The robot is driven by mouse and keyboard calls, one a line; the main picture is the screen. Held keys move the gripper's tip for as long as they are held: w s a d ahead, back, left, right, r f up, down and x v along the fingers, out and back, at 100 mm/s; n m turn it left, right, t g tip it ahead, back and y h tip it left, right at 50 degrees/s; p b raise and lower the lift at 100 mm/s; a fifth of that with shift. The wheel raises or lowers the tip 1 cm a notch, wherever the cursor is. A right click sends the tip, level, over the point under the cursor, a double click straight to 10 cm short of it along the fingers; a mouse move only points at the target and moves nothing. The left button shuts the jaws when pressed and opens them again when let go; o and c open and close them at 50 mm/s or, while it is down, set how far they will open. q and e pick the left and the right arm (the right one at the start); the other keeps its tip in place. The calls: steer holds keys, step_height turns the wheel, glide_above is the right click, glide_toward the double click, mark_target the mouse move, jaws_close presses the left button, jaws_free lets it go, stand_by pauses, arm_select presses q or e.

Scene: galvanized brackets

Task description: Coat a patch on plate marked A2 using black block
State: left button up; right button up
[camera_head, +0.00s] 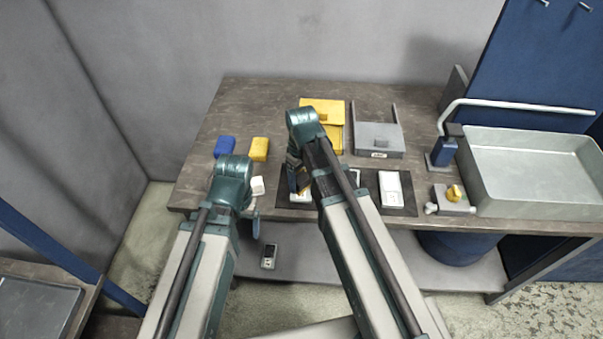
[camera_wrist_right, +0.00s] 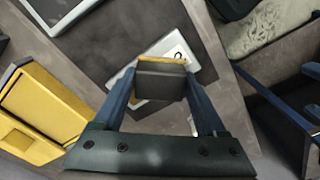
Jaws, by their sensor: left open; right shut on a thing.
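My right gripper (camera_head: 297,178) is shut on the black block (camera_wrist_right: 160,84), which shows a yellow layer along its edges in the right wrist view. It holds the block over a white plate (camera_wrist_right: 188,62) on the dark mat; the plate's label is partly covered, with a "2" seemingly showing. This plate also shows in the head view (camera_head: 301,198), mostly hidden by my arm. I cannot tell whether the block touches it. Another white plate (camera_head: 390,186) lies at the mat's right. My left gripper (camera_head: 255,222) is open near the table's front edge.
Blue (camera_head: 224,146), yellow (camera_head: 258,149) and white (camera_head: 257,186) blocks stand on the table's left. A yellow box (camera_head: 335,108) and a grey bracket (camera_head: 378,136) lie behind the mat (camera_head: 408,204). A metal basin (camera_head: 535,205) is at right.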

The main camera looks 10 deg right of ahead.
steer(key=shift+f, duration=0.1)
steer(key=shift+w+d, duration=0.25)
steer(key=shift+w, duration=0.7)
steer(key=shift+w+d, duration=0.2)
steer(key=shift+w, duration=0.7)
steer(key=shift+w+d, duration=0.25)
steer(key=shift+w, duration=0.65)
steer(key=shift+w+d, duration=0.2)
steer(key=shift+w, duration=0.7)
step_height(320, 180, up, 6)
steer(key=p, duration=0.5)
steer(key=shift+p, duration=0.4)
